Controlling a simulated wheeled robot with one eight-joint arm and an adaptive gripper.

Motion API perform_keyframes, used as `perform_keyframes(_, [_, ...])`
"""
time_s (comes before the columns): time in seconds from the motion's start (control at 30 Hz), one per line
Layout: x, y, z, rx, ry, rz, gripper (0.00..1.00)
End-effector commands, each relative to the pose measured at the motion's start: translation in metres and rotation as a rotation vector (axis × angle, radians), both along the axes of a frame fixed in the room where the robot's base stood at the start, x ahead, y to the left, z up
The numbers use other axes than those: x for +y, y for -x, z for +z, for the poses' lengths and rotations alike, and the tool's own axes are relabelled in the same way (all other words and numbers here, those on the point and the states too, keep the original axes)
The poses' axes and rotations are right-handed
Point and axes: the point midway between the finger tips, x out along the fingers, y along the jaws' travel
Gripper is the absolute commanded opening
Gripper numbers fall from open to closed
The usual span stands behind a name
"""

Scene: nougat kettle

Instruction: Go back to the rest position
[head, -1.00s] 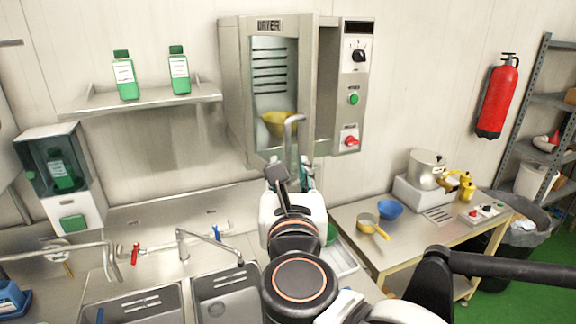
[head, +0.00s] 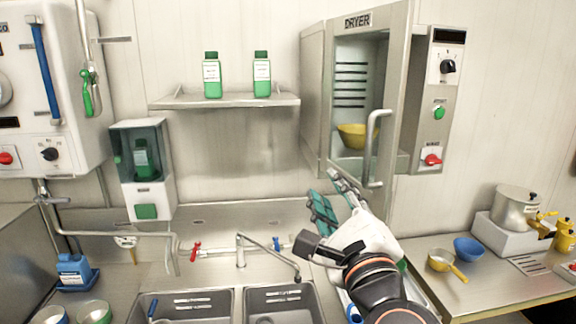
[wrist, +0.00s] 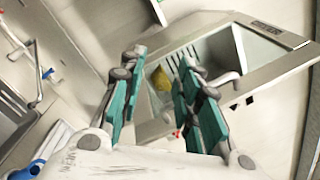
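My gripper (head: 332,205) is in front of the dryer, below and left of its door handle. In the wrist view my gripper (wrist: 160,100) has its two teal fingers apart with nothing between them. The dryer (head: 316,95) is mounted on the wall, with a glass-windowed door and a steel handle (head: 372,150). A yellow bowl (head: 352,135) is inside the dryer and also shows in the wrist view (wrist: 162,79). My gripper appears apart from the handle.
Two sinks (head: 185,306) with a tap (head: 240,252) lie below. A shelf (head: 225,101) with two green bottles is on the wall. At the right, a table (head: 490,286) holds a blue bowl (head: 468,248), a yellow-handled pan (head: 440,260) and a pot (head: 515,208).

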Motion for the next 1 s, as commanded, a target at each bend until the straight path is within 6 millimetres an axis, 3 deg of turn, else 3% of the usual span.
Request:
perform_keyframes(0.03, [0.004, 0.0, -0.03, -0.004, 0.132, 0.026, 0.31])
perform_keyframes(0.17, [0.017, 0.002, -0.084, 0.001, 0.501, 0.11, 0.31])
perform_keyframes(0.37, [0.015, 0.011, -0.192, 0.052, 1.061, 0.252, 0.31])
perform_keyframes(0.47, [0.001, 0.021, -0.253, 0.102, 1.331, 0.338, 0.31])
perform_keyframes(0.6, [-0.034, 0.04, -0.338, 0.201, 1.682, 0.49, 0.31])
perform_keyframes(0.7, [-0.063, 0.058, -0.387, 0.279, 1.881, 0.609, 0.31])
perform_keyframes(0.83, [-0.095, 0.08, -0.428, 0.367, 2.051, 0.745, 0.31])
perform_keyframes(1.0, [-0.116, 0.095, -0.448, 0.425, 2.142, 0.839, 0.31])
